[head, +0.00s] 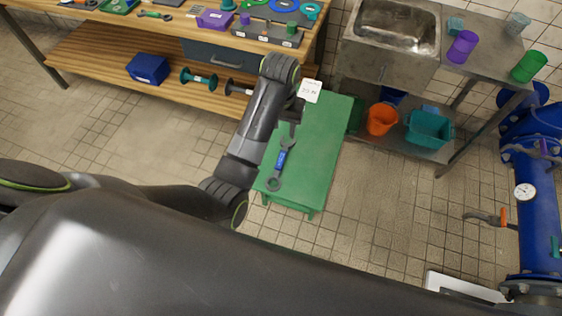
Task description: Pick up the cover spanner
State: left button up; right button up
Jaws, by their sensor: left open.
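A spanner (281,161) with a grey metal head at each end and a blue section on its shaft lies on the green bench (323,135). My left gripper (293,128) is above the bench, close to the spanner's far end. It is open, with nothing seen held in it. The picture is too small to tell the gap between the fingers and the spanner. My forearm partly covers the bench's left side. My right gripper is not in view.
A wooden workbench (130,35) with tools stands behind left, dumbbell-like parts (199,79) and a blue box (148,69) on its lower shelf. A steel sink (396,27) stands behind right, with an orange bucket (381,119) below. Blue pipes (540,200) stand right.

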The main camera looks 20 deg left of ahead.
pick_arm(q)
jog(key=f, duration=0.2)
send_over(281, 160)
notch_tip(281, 160, down, 8)
jog(key=shift+a+f+p, duration=0.1)
jog(key=shift+a+p, duration=0.05)
jog(key=shift+p, duration=0.3)
jog(key=shift+f, duration=0.5)
jog(key=shift+f+p, duration=0.5)
jog(key=shift+f, duration=2.1)
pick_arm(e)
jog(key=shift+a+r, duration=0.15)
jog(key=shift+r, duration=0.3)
pick_arm(q)
grip_shut()
